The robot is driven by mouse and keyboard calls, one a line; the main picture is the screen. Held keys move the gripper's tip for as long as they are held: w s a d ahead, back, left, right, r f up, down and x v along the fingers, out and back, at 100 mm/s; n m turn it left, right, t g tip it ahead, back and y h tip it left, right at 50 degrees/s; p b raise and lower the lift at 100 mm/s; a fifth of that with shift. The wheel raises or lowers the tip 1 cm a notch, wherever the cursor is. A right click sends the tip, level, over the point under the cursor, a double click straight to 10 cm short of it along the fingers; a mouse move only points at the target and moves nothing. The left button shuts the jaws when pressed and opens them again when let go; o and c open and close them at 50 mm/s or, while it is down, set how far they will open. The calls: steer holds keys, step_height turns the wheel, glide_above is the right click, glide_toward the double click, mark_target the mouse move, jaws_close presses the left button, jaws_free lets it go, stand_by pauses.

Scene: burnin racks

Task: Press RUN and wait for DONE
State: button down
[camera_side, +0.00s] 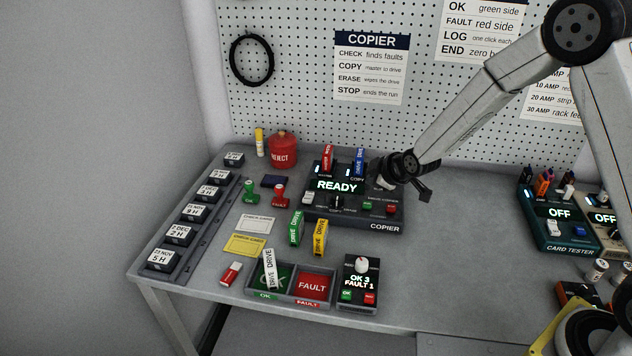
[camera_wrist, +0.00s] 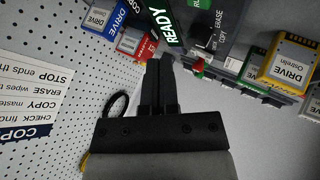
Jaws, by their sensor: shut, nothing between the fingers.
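The copier (camera_side: 350,219) is a dark box on the bench, and its display (camera_side: 337,185) reads READY. A red drive (camera_side: 327,157) and a blue drive (camera_side: 359,160) stand upright at its back. A green button (camera_side: 367,205) and a red button (camera_side: 392,209) show on its front right, with labels too small to read. My gripper (camera_side: 424,194) hangs above the copier's back right, apart from the buttons. In the wrist view my gripper (camera_wrist: 161,62) is shut and empty, with the READY display (camera_wrist: 163,25) beyond its tips.
Green (camera_side: 296,229) and yellow (camera_side: 320,238) drives stand in front of the copier. A white drive (camera_side: 269,270) leans in the green side of the sorting tray (camera_side: 290,297). A counter box (camera_side: 361,294) stands beside it. A red reject can (camera_side: 282,151) stands behind.

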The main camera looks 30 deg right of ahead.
mark_target(365, 200)
steer(key=shift+f, duration=2.25)
steer(key=shift+f, duration=0.9)
stand_by(1.4)
stand_by(0.4)
steer(key=shift+r, duration=0.9)
steer(key=shift+r, duration=2.5)
